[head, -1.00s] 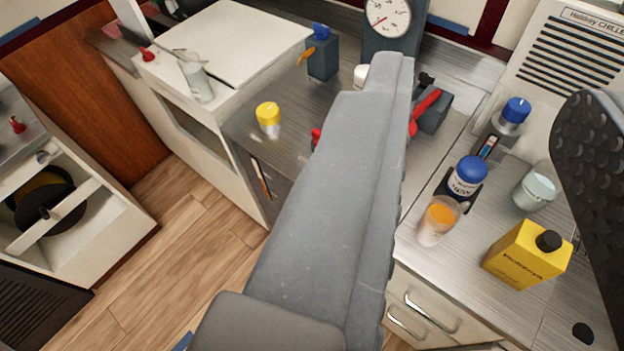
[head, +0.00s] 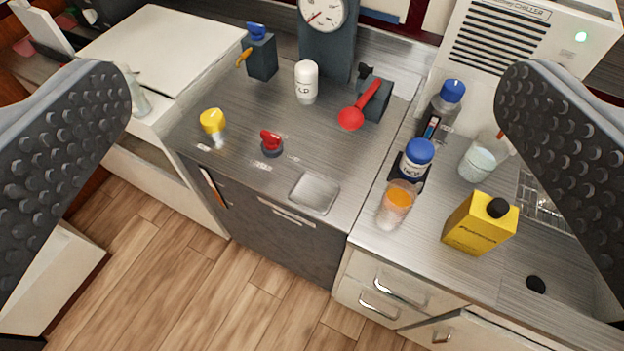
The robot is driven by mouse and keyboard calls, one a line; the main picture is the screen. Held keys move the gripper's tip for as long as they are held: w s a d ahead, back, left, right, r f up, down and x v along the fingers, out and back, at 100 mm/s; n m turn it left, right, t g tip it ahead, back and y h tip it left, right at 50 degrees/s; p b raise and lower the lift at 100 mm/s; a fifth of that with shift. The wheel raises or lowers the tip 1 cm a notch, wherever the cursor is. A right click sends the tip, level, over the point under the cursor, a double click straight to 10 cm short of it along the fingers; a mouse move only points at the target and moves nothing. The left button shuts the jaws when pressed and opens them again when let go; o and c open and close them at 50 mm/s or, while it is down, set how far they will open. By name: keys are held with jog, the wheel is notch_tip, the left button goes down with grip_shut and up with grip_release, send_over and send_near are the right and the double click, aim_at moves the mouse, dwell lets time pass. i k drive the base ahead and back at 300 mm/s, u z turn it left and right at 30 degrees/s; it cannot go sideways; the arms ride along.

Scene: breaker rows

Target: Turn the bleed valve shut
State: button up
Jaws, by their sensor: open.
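No label marks the bleed valve, so I cannot tell which fitting it is. The steel counter holds a yellow-capped fitting (head: 212,124), a red knob (head: 271,144) on a dark base, and a dark block with a red lever (head: 360,106). A dark blue block with a blue top and a small orange-yellow lever (head: 258,53) stands further back. A gauge (head: 323,14) on a dark housing stands at the back. My gripper (head: 312,78) is open and empty, its textured grey fingers wide apart at the left and right edges. It touches none of these fittings.
A white canister (head: 306,82) stands between the fittings. At right are blue-capped bottles (head: 416,158), an orange-filled cup (head: 397,203), a clear beaker (head: 482,157) and a yellow can (head: 481,224). A shallow square tray (head: 314,193) lies near the front edge. A vented chiller (head: 510,50) stands behind.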

aim_at(257, 31)
jog(key=z, duration=0.05)
jog(key=k, duration=0.35)
jog(key=u, duration=0.95)
jog(key=i, duration=1.05)
jog(key=z, duration=0.3)
jog(key=i, duration=0.9)
jog(key=z, duration=0.75)
